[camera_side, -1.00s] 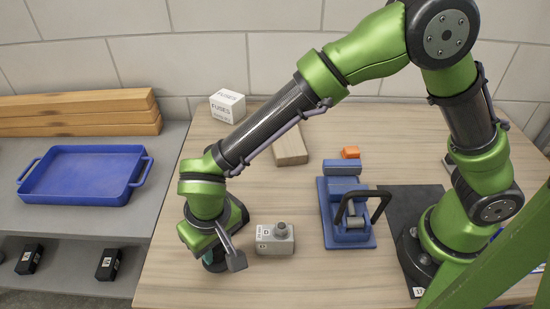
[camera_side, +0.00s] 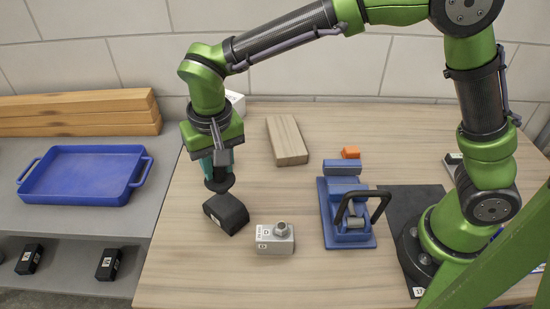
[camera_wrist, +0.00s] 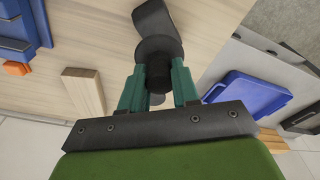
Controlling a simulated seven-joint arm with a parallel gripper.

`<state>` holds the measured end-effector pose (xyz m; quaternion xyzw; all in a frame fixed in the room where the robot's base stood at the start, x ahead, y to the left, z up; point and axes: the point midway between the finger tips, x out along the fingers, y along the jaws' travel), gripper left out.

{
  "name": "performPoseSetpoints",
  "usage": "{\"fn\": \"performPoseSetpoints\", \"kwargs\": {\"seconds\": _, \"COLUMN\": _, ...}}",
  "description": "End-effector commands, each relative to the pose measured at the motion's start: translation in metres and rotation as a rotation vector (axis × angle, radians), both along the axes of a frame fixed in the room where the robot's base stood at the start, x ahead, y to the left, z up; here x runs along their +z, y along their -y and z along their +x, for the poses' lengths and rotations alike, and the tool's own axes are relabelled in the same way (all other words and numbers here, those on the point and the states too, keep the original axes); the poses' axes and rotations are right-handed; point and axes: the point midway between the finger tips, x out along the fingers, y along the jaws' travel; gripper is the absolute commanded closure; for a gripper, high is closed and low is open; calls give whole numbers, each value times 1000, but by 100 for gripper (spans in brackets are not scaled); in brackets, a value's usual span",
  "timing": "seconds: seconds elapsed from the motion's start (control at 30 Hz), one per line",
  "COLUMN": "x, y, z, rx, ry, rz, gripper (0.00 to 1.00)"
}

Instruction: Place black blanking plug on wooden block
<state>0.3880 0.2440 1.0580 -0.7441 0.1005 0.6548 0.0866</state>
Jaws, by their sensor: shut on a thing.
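My gripper (camera_side: 217,172) has teal fingers shut on the black blanking plug (camera_side: 219,186), a dark round piece with a wide rim. In the wrist view the plug (camera_wrist: 158,52) sits between my fingertips (camera_wrist: 158,78). The wooden block (camera_side: 288,140) lies flat on the table, behind and to the right of my gripper, its top bare. It also shows at the left in the wrist view (camera_wrist: 83,92).
The black box (camera_side: 226,213) lies below the plug, with a grey connector box (camera_side: 275,238) to its right. A blue clamp fixture (camera_side: 347,215) and an orange piece (camera_side: 350,152) stand further right. A blue tray (camera_side: 80,175) is on the left shelf. Bare tabletop lies between my gripper and the block.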

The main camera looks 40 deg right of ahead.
Motion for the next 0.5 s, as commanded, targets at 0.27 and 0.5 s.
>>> {"fn": "performPoseSetpoints", "kwargs": {"seconds": 0.27, "x": 12, "y": 141, "z": 73, "rx": -469, "ry": 5, "rz": -4, "gripper": 100}}
{"fn": "performPoseSetpoints", "kwargs": {"seconds": 0.5, "x": 24, "y": 248, "z": 93, "rx": -847, "ry": 6, "rz": -3, "gripper": 100}}
